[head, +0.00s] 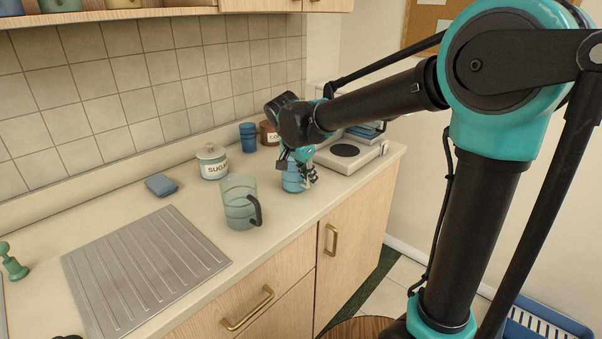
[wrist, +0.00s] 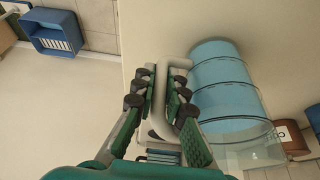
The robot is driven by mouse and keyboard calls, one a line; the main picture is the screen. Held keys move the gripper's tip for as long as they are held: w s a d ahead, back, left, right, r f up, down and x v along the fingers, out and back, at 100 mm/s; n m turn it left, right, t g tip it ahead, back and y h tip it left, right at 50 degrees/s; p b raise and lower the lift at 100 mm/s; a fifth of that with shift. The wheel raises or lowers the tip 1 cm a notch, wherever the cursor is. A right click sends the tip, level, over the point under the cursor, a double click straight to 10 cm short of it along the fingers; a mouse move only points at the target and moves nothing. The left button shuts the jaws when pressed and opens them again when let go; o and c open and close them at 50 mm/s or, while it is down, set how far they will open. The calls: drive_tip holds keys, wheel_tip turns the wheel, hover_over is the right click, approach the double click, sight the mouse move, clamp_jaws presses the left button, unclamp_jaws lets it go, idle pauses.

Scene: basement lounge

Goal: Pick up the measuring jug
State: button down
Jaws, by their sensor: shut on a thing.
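A clear blue measuring jug (head: 292,180) with ring lines stands at the counter's front edge in the head view, partly hidden by my gripper (head: 298,163). In the wrist view the same blue jug (wrist: 228,90) fills the right side, and its pale handle (wrist: 172,62) runs between the fingers. My gripper (wrist: 161,76) is shut on that handle. The jug looks upright; I cannot tell whether it is clear of the counter. A second, greenish clear jug (head: 238,200) with a dark handle stands to its left.
A sugar jar (head: 213,165), blue cup (head: 248,137) and brown jar (head: 269,134) stand behind. A hob (head: 345,151) is close on the right. A blue sponge (head: 161,185) and ribbed drainer (head: 146,270) lie left. A blue basket (head: 540,325) is on the floor.

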drive_tip(key=shift+r, duration=0.1)
wheel_tip(320, 180, up, 20)
idle(0.5)
drive_tip(key=c, duration=2.1)
unclamp_jaws()
drive_tip(key=shift+c, duration=0.2)
clamp_jaws()
